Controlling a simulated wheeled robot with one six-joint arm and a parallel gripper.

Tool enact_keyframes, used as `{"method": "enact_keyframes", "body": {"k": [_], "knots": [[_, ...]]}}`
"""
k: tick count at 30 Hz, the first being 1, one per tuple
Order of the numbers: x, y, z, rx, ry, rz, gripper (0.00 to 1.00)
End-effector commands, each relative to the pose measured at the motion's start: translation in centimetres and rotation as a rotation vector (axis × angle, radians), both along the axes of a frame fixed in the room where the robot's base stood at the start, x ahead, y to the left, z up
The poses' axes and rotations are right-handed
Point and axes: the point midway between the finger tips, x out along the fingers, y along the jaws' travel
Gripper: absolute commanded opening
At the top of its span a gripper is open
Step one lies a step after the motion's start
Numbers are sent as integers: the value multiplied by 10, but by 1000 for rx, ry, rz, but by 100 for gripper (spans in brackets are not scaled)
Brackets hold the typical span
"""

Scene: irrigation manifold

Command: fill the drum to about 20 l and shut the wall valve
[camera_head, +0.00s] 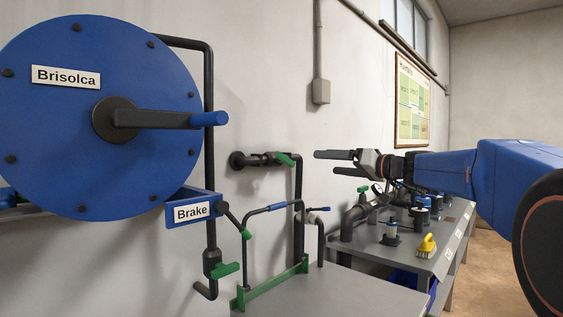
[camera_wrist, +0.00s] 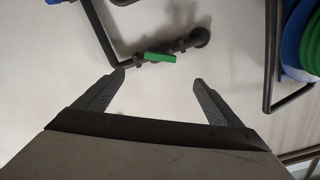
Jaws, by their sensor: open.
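A black wall valve (camera_head: 262,160) sits on a pipe coming out of the wall, with a green lever (camera_head: 286,159). The lever also shows in the wrist view (camera_wrist: 160,58), just beyond the gap between my fingertips. My gripper (camera_head: 327,162) is open and empty, with its fingers pointing left, a little right of the lever in the head view and apart from it. It also shows open in the wrist view (camera_wrist: 158,77). I cannot make out a drum for filling or any water level. A large blue disc (camera_head: 80,150) labelled "Brisolca" carries a crank.
A brake box (camera_head: 192,211) with a green-tipped lever hangs below the disc. Another green lever (camera_head: 226,270) sits on the low pipe. A grey bench (camera_head: 335,296) with a green rail stands in front. A farther bench (camera_head: 400,257) holds pipe fittings and a yellow brush (camera_head: 427,246).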

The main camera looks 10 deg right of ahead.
Motion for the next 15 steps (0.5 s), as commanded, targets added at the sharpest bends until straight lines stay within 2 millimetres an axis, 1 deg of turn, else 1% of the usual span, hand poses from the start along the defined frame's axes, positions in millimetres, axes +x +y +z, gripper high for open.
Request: {"method": "enact_keyframes", "body": {"k": [5, 8, 15], "knots": [[10, 7, 0, 0, 0, 1, 89], [21, 15, -1, 1, 1, 2, 89], [55, 40, -1, -1, 1, 3, 89]]}}
